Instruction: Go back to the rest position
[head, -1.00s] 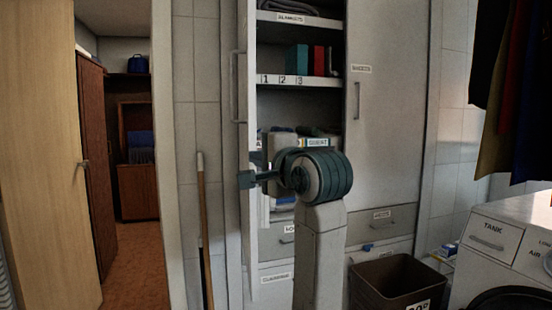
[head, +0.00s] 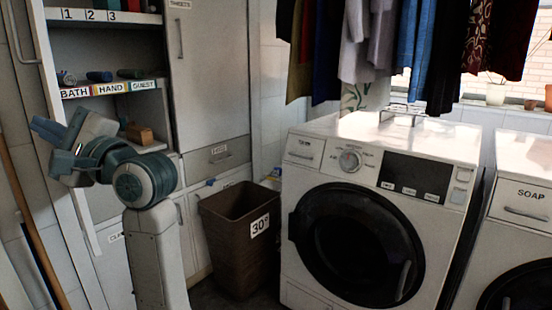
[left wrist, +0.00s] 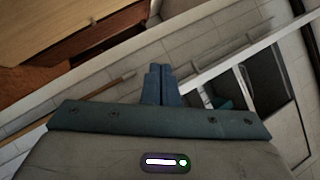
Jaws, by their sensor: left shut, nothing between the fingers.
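My left gripper (head: 50,133) is at the left of the head view, in front of the open cupboard (head: 105,45). It is raised at the end of my folded arm and points left. In the left wrist view its two blue fingers (left wrist: 160,85) are together, with nothing between them. My right gripper is not in view.
A brown bin (head: 238,235) labelled 30° stands right of my arm. A white washing machine (head: 375,200) stands beside it, with a second machine (head: 520,215) at the right edge. Clothes (head: 400,45) hang above. A wooden pole (head: 35,230) leans at the left.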

